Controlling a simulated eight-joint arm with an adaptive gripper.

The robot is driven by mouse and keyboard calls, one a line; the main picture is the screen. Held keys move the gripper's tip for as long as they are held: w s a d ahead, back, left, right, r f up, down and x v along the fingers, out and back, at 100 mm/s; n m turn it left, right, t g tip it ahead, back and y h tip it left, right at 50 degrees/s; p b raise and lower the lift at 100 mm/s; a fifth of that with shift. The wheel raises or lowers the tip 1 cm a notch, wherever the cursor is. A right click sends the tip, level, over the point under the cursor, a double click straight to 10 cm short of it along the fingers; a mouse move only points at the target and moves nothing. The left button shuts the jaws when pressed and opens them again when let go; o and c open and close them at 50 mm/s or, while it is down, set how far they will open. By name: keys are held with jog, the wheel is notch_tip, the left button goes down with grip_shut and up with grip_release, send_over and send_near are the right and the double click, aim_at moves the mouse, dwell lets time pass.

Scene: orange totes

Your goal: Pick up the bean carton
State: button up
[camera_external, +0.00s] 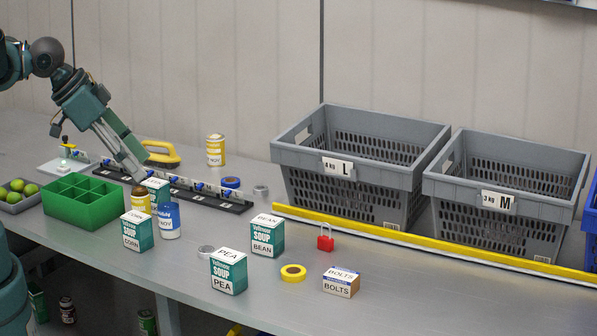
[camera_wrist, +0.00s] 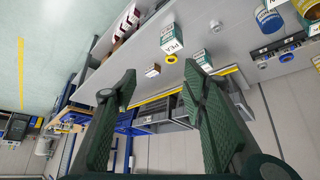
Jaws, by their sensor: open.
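The bean carton (camera_external: 267,238) is a white and teal soup box lettered BEAN. It stands upright on the grey bench, right of the centre cans and left of the red padlock. In the wrist view, a carton that appears to be it (camera_wrist: 203,58) shows just beyond the right fingertip. My gripper (camera_external: 138,172) is at the upper left, above the bench near another soup carton and a yellow can, well apart from the bean carton. In the wrist view, my gripper (camera_wrist: 158,78) has its two green fingers spread wide with nothing between them.
The pea carton (camera_external: 228,271), corn carton (camera_external: 137,231), yellow tape (camera_external: 293,273), bolts box (camera_external: 341,282) and red padlock (camera_external: 325,240) stand around it. A green divided tray (camera_external: 84,213) is at left. Grey crates (camera_external: 296,157) stand behind a yellow strip (camera_external: 400,236).

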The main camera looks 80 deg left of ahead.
jog(key=o, duration=0.3)
jog(key=shift+w, duration=0.1)
jog(key=m+g+h+p, duration=0.3)
jog(key=m+g, duration=0.1)
jog(key=m, duration=0.4)
send_over(258, 217)
jog(key=d, duration=0.1)
jog(key=f, duration=1.8)
jog(key=shift+s, duration=0.35)
jog(key=shift+w+a+f+m, duration=0.25)
jog(key=shift+a+f, duration=0.2)
jog(key=shift+f, duration=0.25)
